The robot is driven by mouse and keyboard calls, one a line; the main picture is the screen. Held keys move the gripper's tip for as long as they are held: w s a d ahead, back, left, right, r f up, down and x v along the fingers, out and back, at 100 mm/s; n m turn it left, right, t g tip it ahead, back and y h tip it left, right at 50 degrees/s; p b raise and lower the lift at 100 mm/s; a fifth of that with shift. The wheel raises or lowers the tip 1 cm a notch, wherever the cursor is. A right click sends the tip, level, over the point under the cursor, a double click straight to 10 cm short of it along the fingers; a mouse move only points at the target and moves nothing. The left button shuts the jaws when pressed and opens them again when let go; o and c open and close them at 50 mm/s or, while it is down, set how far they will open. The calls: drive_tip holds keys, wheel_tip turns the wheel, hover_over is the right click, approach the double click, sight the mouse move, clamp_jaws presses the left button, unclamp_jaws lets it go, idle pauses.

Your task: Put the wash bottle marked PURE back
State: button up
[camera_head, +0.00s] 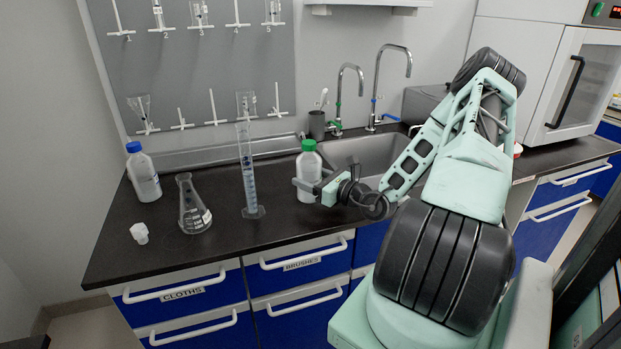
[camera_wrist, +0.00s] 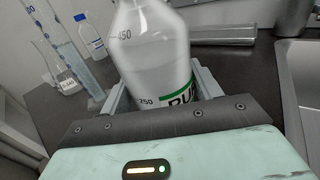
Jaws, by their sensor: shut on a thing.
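The wash bottle marked PURE is a white, translucent bottle (camera_head: 308,172) with a green cap, near the sink's left edge. In the wrist view the bottle (camera_wrist: 155,60) fills the middle, with graduations and part of a green-edged label reading "PU". My gripper (camera_head: 309,186) is shut on the bottle's body from the right side, with one finger on each side of it. The bottle stands about upright on or just above the dark counter; I cannot tell if its base touches. Its cap is out of the wrist view.
A graduated cylinder (camera_head: 248,180), a conical flask (camera_head: 192,207), a blue-capped bottle (camera_head: 143,175) and a small white piece (camera_head: 139,233) stand left on the counter (camera_head: 110,250). The sink (camera_head: 360,152) with two taps is right. A pegboard (camera_head: 190,70) with glassware hangs behind.

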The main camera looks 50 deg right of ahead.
drive_tip(key=shift+f, duration=0.15)
drive_tip(key=o, duration=0.8)
